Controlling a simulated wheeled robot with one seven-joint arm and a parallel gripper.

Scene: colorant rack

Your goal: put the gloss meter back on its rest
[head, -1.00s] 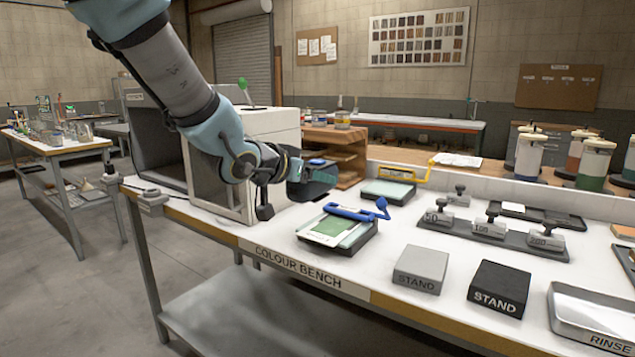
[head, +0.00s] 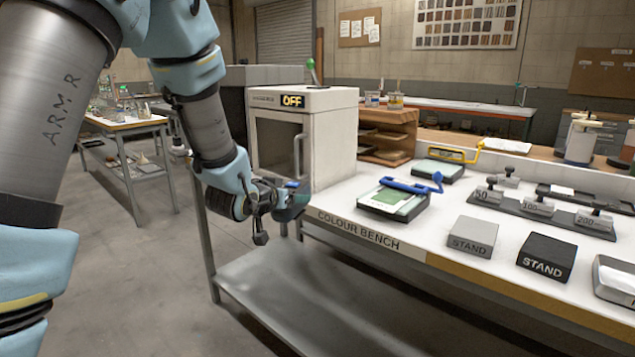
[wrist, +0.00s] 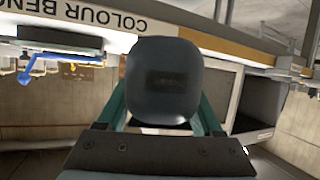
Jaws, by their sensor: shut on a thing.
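My gripper (head: 292,200) is shut on a dark, rounded device with a blue patch, which I take to be the gloss meter (wrist: 163,82). In the wrist view it fills the space between the two green fingers. In the head view the gripper is out at the bench's front left corner, before the white cabinet. Two blocks marked STAND, one grey (head: 473,236) and one black (head: 545,256), sit near the bench's front edge, to the right of my gripper. Both tops look bare. Which block is the rest, I cannot tell.
A white cabinet (head: 335,150) reading OFF stands at the bench's left end. A device with a blue handle (head: 410,186) and one with a yellow handle (head: 455,155) lie between it and the stands. Weights (head: 538,206) stand behind the blocks. A tray (head: 614,280) is at right.

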